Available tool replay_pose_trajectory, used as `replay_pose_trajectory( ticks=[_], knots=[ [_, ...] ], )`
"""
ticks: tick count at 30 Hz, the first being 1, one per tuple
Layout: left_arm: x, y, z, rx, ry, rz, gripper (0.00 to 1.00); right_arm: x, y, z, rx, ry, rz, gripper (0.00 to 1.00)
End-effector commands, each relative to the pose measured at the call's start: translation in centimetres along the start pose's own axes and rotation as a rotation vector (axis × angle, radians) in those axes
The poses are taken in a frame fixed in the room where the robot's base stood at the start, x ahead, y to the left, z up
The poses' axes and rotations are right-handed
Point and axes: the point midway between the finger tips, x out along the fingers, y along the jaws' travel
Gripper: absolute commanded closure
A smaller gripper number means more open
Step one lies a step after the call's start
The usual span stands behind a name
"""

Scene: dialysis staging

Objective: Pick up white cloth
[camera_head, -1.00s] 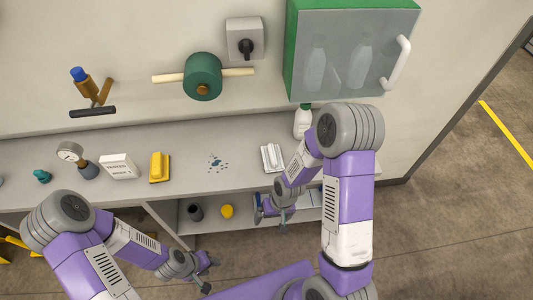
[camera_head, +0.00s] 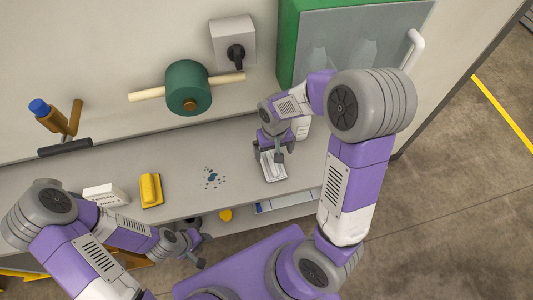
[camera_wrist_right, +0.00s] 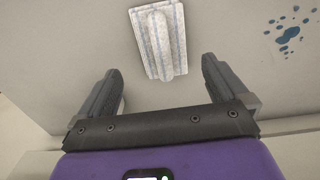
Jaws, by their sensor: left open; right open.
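The white cloth (camera_head: 271,171) lies on the grey counter near its front edge, right of a blue splatter. It looks like a folded white pad with a raised ridge. In the right wrist view the cloth (camera_wrist_right: 159,40) lies beyond and between the fingertips, with no contact visible. My right gripper (camera_head: 270,157) is over the cloth in the head view, and its two fingers stand apart and empty in the right wrist view (camera_wrist_right: 163,85). My left gripper (camera_head: 200,252) is open and empty, low in front of the counter at the left.
On the counter (camera_head: 185,150) are a yellow block (camera_head: 151,190), a white box (camera_head: 106,195) and the blue splatter (camera_head: 212,178). A green roll (camera_head: 187,88) and a green cabinet (camera_head: 289,40) are on the wall.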

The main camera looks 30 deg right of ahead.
Motion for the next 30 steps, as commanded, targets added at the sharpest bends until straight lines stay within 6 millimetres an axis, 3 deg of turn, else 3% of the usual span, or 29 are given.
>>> replay_pose_trajectory(
  ticks=[13, 23, 30],
  knots=[
    [1.2, -0.5, 0.0, 0.000, -0.001, 0.000, 0.57, 6.1, -0.4, 0.4, 0.001, -0.005, 0.002, 0.00],
    [1.2, -0.5, 0.0, 0.000, 0.000, 0.000, 0.57, 6.9, -0.4, 0.3, 0.001, 0.000, 0.000, 0.00],
    [1.2, -0.5, 0.0, 0.000, 0.000, 0.000, 0.57, 6.9, -0.4, 0.3, 0.000, 0.000, 0.000, 0.34]
  ],
)
